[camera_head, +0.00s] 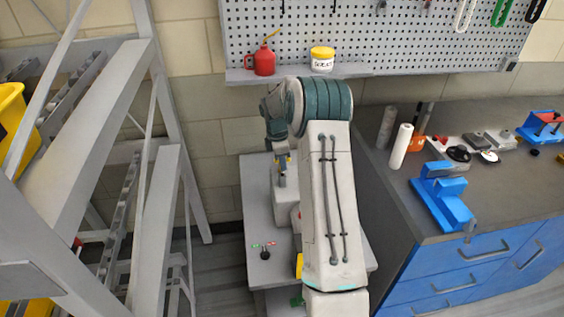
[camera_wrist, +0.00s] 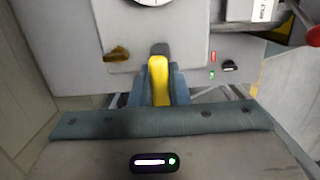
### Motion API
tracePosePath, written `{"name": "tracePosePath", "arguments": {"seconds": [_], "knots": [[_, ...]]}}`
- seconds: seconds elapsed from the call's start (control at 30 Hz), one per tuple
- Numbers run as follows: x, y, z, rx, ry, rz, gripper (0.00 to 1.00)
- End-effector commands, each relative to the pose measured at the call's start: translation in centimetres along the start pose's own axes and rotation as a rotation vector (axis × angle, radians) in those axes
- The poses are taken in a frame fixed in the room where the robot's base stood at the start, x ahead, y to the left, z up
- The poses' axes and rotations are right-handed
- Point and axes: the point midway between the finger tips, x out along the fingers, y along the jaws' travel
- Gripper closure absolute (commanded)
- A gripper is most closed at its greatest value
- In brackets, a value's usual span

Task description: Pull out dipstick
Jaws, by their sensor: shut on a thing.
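The dipstick's yellow handle (camera_wrist: 158,82) stands at the middle of the wrist view. My gripper (camera_wrist: 158,78) is shut on it, with one blue-grey finger on each side. The dipstick's lower end is hidden, so I cannot tell whether it is still seated in the machine. In the head view my gripper (camera_head: 282,172) hangs over the grey machine (camera_head: 285,205) on the small table, and my arm hides much of that machine. The machine also shows in the wrist view (camera_wrist: 190,58).
A brass-coloured knob (camera_wrist: 117,54) and a black knob (camera_wrist: 229,66) lie to either side of the handle. A blue-drawered workbench (camera_head: 440,265) stands at right, and a metal frame (camera_head: 165,210) stands at left. A shelf (camera_head: 300,72) hangs behind.

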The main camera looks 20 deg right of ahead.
Motion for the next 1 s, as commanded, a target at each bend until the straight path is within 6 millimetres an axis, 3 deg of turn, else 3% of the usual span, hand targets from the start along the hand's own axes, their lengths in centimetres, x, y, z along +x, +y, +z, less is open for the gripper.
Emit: {"name": "tracePosePath", "arguments": {"seconds": [1.0], "knots": [[-2.9, 0.0, 0.3, 0.0, 0.0, 0.001, 1.0]]}}
